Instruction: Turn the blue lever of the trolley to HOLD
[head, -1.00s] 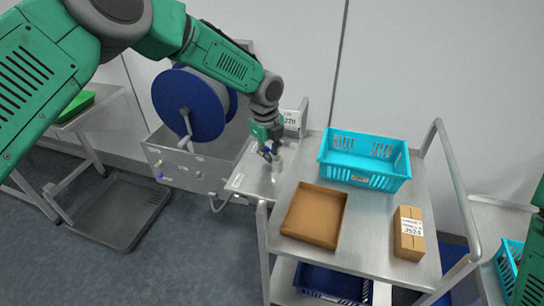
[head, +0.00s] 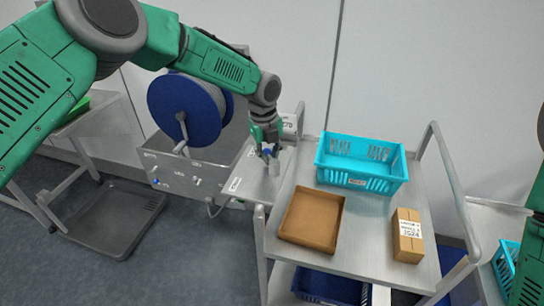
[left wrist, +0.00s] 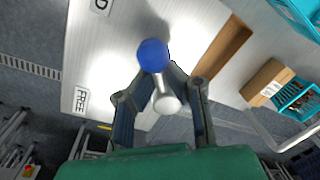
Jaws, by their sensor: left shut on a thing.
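The trolley's blue lever shows in the left wrist view as a round blue knob (left wrist: 152,54) on a short grey shaft, with a pale round part near its other end. My left gripper (left wrist: 157,74) has its fingers on both sides of the shaft, just behind the knob, and is shut on the lever. A FREE label (left wrist: 82,101) lies to the left; another label (left wrist: 101,5), cut off to a "D", lies at the top. In the head view my left gripper (head: 268,151) is over the plate at the trolley's left end (head: 252,181) and mostly hides the lever. My right gripper is outside the picture.
The trolley top (head: 372,222) holds a turquoise basket (head: 361,181), an open brown box (head: 311,240) and a small labelled carton (head: 407,235). A blue reel (head: 186,106) stands beside my left arm. A metal rail (head: 453,190) runs along the trolley's right end.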

